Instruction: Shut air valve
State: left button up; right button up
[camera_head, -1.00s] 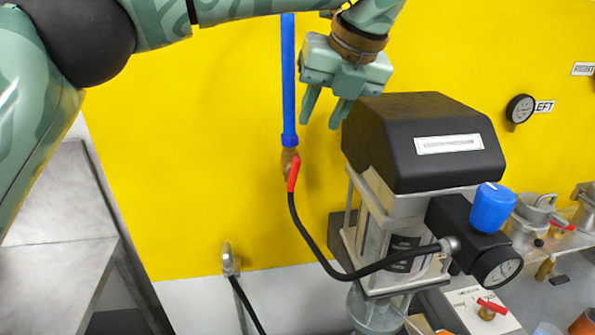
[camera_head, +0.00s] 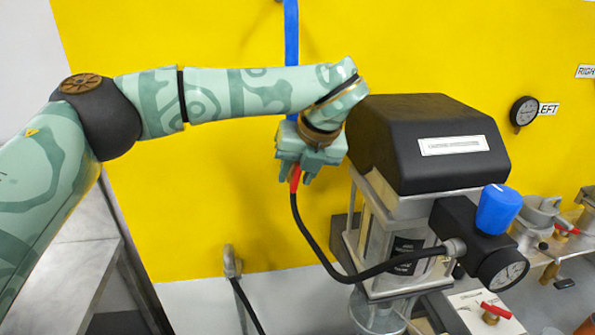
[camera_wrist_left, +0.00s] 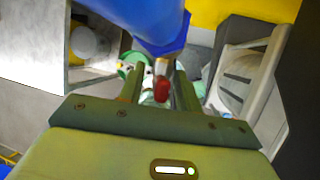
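The air valve's red lever (camera_head: 295,180) hangs at the foot of the blue pipe (camera_head: 291,45) on the yellow wall. A black hose runs from below it. My left gripper (camera_head: 297,176) is at the valve and hides its brass body in the head view. In the left wrist view the red lever (camera_wrist_left: 161,89) shows between the two fingers (camera_wrist_left: 160,92), with gaps beside it. The fingers are apart, and I see no clear contact. The blue pipe (camera_wrist_left: 150,20) comes down just beyond the fingers.
The black-topped agitator motor (camera_head: 430,145) stands close to the right of my left gripper. The black hose (camera_head: 325,262) curves to its blue-knobbed regulator (camera_head: 498,208). A wall gauge (camera_head: 523,112) is farther right. A grey bench (camera_head: 75,275) is at lower left.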

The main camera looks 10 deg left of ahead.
pick_arm(q)
grip_shut()
jog(key=shift+r+p, duration=0.15)
jog(key=shift+p, duration=0.25)
jog(key=y+p, duration=0.1)
jog(key=p, duration=0.1)
jog(key=y+p, duration=0.1)
jog(key=p, duration=0.1)
jog(key=shift+d+r+m+g+y+p, duration=0.2)
jog(key=shift+m+g+y+p, duration=0.1)
jog(key=shift+g+y+p, duration=0.1)
jog(key=shift+a+f+g+y+p, duration=0.1)
jog(key=shift+f+g+y+p, duration=0.3)
jog(key=shift+y, duration=0.2)
grip_release()
